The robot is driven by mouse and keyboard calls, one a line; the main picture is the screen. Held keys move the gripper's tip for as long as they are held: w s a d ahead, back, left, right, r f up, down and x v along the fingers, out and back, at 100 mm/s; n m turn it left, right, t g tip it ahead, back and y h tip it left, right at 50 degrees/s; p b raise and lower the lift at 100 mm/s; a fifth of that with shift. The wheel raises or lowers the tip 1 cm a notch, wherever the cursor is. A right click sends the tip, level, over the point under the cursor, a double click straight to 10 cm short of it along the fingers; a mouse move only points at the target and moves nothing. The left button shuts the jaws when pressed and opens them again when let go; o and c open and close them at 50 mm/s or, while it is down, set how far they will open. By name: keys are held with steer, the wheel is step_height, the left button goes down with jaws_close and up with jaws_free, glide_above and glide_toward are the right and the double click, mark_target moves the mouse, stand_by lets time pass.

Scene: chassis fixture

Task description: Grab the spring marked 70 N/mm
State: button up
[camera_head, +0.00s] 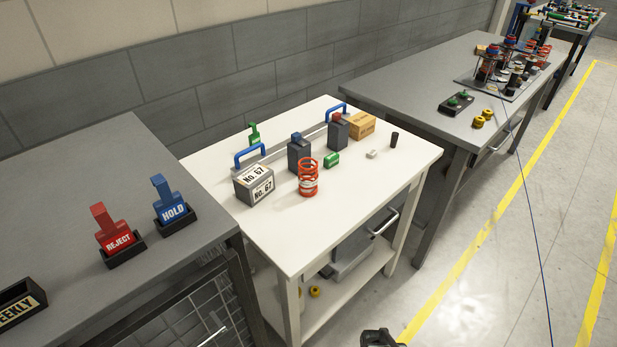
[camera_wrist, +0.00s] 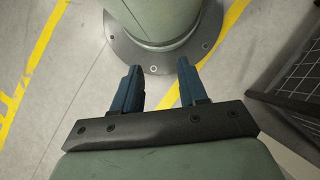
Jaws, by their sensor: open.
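An orange-red coil spring (camera_head: 308,178) with a pale band stands upright on the white table (camera_head: 292,235), near its middle. Any marking on it is too small to read. More red springs (camera_head: 486,66) stand in a fixture on the grey table behind; their markings cannot be read either. My gripper (camera_wrist: 158,66) shows in the wrist view with its two blue fingers apart and nothing between them. It is over the floor and my own base, away from the springs.
Beside the spring stand a grey "NO. 67" box (camera_head: 254,186), dark blocks (camera_head: 299,154), a green part (camera_head: 332,160) and a cardboard box (camera_head: 361,126). A blue-handled rail (camera_head: 290,145) lies behind. Red REJECT (camera_head: 118,238) and blue HOLD (camera_head: 173,212) markers stand on the left table. The white table's front is clear.

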steer(key=o, duration=0.9)
steer(key=shift+o, duration=0.2)
